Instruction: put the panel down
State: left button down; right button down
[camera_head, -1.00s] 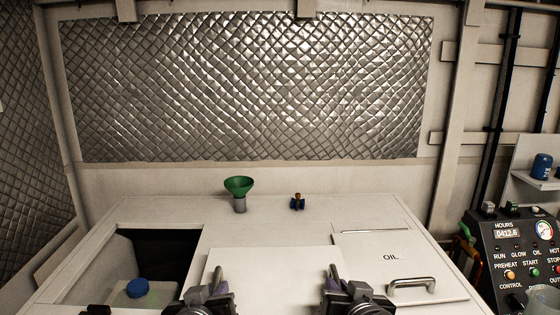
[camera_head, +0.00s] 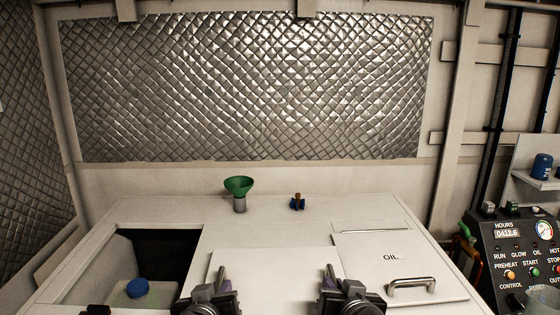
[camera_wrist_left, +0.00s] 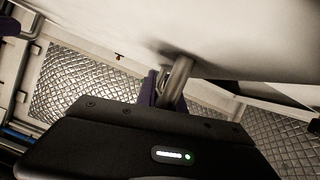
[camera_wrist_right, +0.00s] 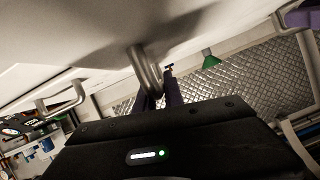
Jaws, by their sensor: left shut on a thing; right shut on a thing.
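The white panel (camera_head: 277,262) lies in the front middle of the light housing top in the head view, and looks flat. My left gripper (camera_head: 213,285) is shut on its left metal handle, and my right gripper (camera_head: 329,284) is shut on its right one. In the left wrist view the panel (camera_wrist_left: 255,35) fills the top, with the left handle (camera_wrist_left: 177,82) between the fingers. The right wrist view shows the panel (camera_wrist_right: 95,30) and the right handle (camera_wrist_right: 143,75) likewise. I cannot tell whether the panel touches the surface beneath; its near part is hidden.
An open dark bay (camera_head: 165,250) with a blue-capped container (camera_head: 138,289) is at the left. A green funnel (camera_head: 239,188) and a small blue-and-brown part (camera_head: 297,202) stand behind the panel. The OIL lid (camera_head: 385,270) with its handle is close on the right; a control box (camera_head: 515,255) lies beyond.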

pick_arm(q)
jog(key=shift+r, duration=0.2)
pick_arm(e)
jog(key=shift+r, duration=0.2)
